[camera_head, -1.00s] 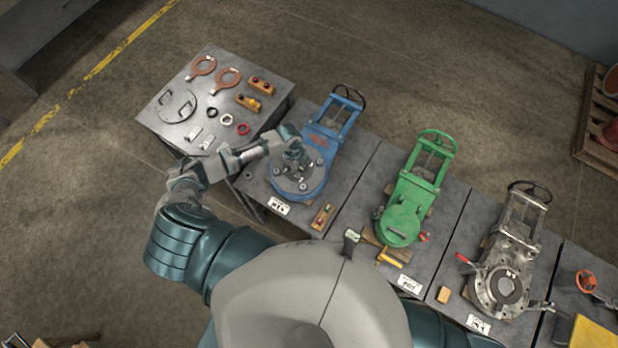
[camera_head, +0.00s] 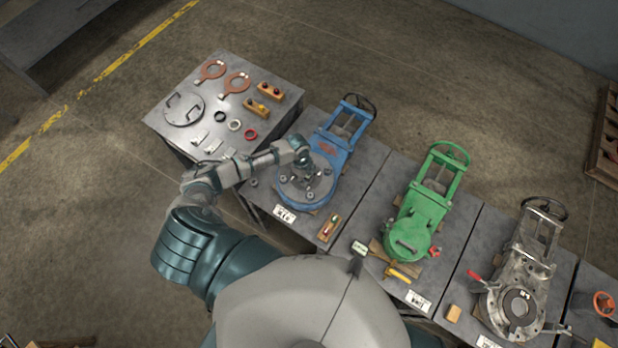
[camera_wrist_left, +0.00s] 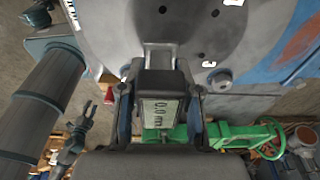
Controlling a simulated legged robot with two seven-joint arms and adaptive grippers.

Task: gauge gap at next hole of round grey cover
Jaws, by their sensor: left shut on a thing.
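The round grey cover (camera_head: 293,194) lies on the blue valve (camera_head: 334,145), with several small fittings around its face. My left gripper (camera_head: 308,172) is over the cover, hiding part of it. In the left wrist view the gripper (camera_wrist_left: 160,92) is shut on a dark gauge (camera_wrist_left: 160,82) whose display reads 0.0 m. The gauge's pale flat tip points at the edge of the grey cover (camera_wrist_left: 190,30), where dark holes show. I cannot tell whether the tip touches. A dark gripper-like shape, perhaps my right gripper (camera_wrist_left: 78,138), shows small at lower left.
A green valve (camera_head: 420,215) and a bare metal valve (camera_head: 520,275) stand to the right. A wooden block (camera_head: 329,228) lies beside the blue valve.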

